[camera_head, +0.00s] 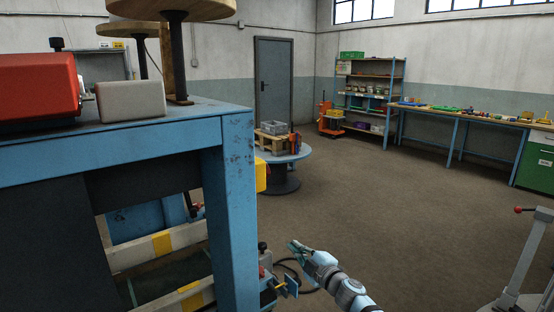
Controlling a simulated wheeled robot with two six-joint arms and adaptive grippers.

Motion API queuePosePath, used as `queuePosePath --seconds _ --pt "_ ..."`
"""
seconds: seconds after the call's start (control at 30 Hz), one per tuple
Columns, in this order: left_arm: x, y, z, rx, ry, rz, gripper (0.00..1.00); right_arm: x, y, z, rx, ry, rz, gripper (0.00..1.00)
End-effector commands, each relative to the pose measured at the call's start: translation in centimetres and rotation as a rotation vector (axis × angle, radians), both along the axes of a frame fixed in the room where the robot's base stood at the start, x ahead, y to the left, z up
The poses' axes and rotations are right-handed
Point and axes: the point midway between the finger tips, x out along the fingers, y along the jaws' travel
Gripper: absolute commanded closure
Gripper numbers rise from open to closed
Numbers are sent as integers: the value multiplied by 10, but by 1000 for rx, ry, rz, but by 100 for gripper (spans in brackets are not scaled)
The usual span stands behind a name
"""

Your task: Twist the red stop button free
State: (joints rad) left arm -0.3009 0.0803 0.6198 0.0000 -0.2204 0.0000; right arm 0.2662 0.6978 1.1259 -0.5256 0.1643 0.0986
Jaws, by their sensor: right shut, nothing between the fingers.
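I cannot make out a red stop button for certain in this view. My right gripper (296,246) reaches up from the bottom centre, shut and empty. It appears just right of the front leg of a blue workbench (232,215) and touches nothing that I can see. A small unit with a black knob (263,247) and a yellow-and-blue part (284,287) shows low beside that leg, close to the gripper in the picture. The leg hides part of it. My left gripper is not in view.
A red machine housing (38,88) and a grey block (131,101) sit on the workbench. A round blue table (290,155) holds a pallet and a grey crate. A red-knobbed lever (527,240) stands at right. The brown floor between is clear.

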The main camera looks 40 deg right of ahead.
Motion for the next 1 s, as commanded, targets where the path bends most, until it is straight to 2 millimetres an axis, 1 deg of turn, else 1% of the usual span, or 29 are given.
queuePosePath --seconds 0.03,0.07,0.1,0.13,0.17,0.2,0.23,0.27,0.3,0.33,0.37,0.4,0.5,0.53,0.63,0.73,1.0 --pt "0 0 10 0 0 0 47 14 -2 95 -140 -119 59 100" --pt "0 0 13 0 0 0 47 17 2 152 -241 -191 101 100" --pt "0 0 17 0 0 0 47 14 13 227 -389 -284 156 100" --pt "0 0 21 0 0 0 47 6 25 280 -511 -346 197 100" --pt "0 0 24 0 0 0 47 -6 41 331 -646 -403 242 100" --pt "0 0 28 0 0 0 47 -30 80 380 -879 -446 351 100" --pt "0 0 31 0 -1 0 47 -52 116 399 -1100 -435 456 100" --pt "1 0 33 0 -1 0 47 -75 143 405 -1333 -375 547 100" --pt "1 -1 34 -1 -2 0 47 -91 157 385 -1535 -238 642 100" --pt "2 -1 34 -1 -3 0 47 -100 156 369 -1644 -121 686 100" --pt "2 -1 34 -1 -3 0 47 -108 149 357 -1738 -2 706 100" --pt "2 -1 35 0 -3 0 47 -119 136 348 -1835 148 702 100" --pt "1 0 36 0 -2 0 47 -137 107 340 -1952 395 650 100" --pt "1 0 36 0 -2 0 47 -139 103 340 -1962 431 638 100" --pt "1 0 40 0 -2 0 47 -135 98 336 -1971 466 627 100" --pt "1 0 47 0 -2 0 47 -122 99 330 -1969 463 631 100" --pt "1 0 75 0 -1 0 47 -72 99 302 -1963 459 634 100"
